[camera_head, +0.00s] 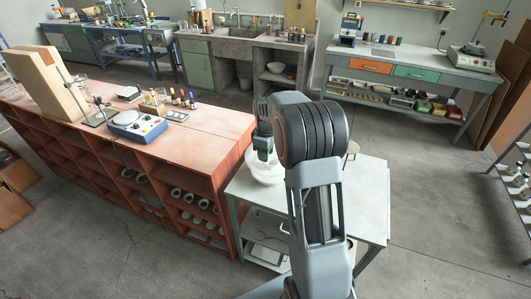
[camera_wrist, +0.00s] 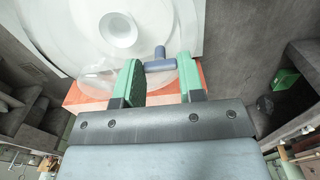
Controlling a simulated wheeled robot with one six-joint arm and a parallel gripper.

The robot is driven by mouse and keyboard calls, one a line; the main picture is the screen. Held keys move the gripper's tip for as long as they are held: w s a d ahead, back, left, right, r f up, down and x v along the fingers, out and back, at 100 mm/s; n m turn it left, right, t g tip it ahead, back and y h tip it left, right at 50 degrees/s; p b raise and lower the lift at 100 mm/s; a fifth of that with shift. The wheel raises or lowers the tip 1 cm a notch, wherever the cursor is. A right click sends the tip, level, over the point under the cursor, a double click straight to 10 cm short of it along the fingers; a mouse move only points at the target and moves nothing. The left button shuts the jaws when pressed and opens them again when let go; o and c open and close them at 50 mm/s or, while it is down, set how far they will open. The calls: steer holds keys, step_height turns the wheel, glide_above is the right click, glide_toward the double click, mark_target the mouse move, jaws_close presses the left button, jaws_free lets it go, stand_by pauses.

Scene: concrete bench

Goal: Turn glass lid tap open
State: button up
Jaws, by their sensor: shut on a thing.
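The glass lid (camera_wrist: 75,38) is a clear, pale round dome with a white round hub, at the upper left of the wrist view. A blue-grey T-shaped tap (camera_wrist: 160,64) shows at its side, its crossbar between my green fingers. In the head view, my gripper (camera_head: 263,150) reaches down at a pale glass vessel (camera_head: 265,172) on a small white-topped table (camera_head: 363,190). My arm hides part of the vessel, and the tap cannot be made out there.
A long reddish bench (camera_head: 205,145) stands close on the left, with a blue hotplate (camera_head: 136,125), small bottles and a tall wooden block (camera_head: 48,85) on it. A workbench with drawers (camera_head: 405,72) stands at the back right.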

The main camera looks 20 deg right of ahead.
stand_by(0.3)
steer(key=o, duration=0.9)
steer(key=shift+o, duration=0.2)
step_height(320, 180, up, 8)
steer(key=p, duration=0.6)
steer(key=shift+r, duration=0.1)
